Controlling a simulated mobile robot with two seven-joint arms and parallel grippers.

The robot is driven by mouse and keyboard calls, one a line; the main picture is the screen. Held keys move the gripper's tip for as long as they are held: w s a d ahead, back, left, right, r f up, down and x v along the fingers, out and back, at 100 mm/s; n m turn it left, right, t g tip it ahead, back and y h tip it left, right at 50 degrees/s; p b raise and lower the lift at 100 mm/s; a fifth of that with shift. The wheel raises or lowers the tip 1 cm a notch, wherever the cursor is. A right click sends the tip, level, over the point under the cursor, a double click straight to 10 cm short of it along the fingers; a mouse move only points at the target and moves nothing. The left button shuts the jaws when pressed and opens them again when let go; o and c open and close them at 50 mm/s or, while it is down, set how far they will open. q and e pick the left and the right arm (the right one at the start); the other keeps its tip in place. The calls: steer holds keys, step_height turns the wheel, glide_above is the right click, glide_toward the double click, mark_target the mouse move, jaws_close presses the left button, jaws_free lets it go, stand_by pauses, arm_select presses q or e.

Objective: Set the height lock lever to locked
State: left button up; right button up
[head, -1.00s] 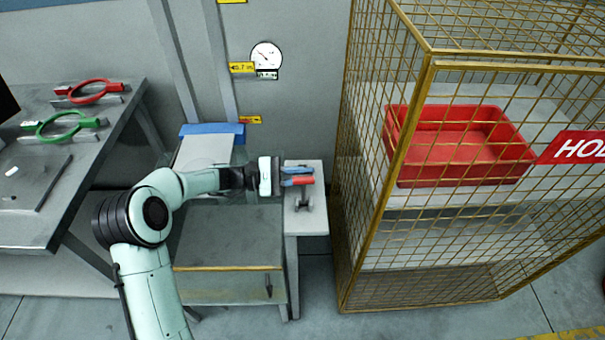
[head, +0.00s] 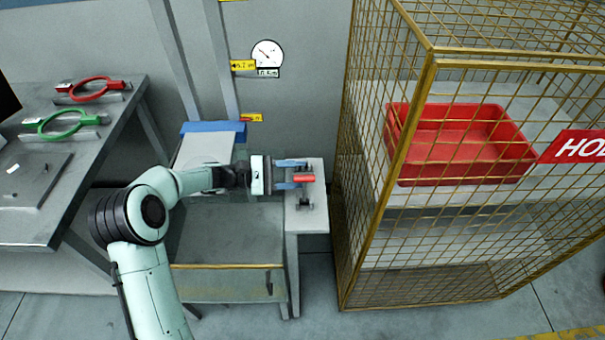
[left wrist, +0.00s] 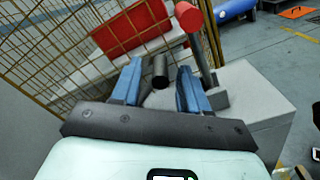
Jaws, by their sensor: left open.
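The height lock lever has a red grip (head: 304,178) on a dark shaft and stands on a narrow grey pedestal (head: 314,218). My left gripper (head: 305,174) is open, with its two blue fingers pointing right over the pedestal, around the level of the red grip. In the left wrist view the fingers (left wrist: 160,68) are apart, with a dark cylindrical stub (left wrist: 160,72) showing between them. The red grip (left wrist: 188,16) shows there beyond the right finger. I cannot tell whether a finger touches the lever. My right gripper is not in view.
A yellow mesh cage (head: 345,250) with a red tray (head: 460,145) stands close to the right of the pedestal. A bench (head: 110,135) with a red and a green ring tool is at left. A round gauge (head: 267,54) hangs on the back wall.

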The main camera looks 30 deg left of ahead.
arm_select(q)
steer(key=v, duration=1.1)
steer(key=shift+a, duration=0.1)
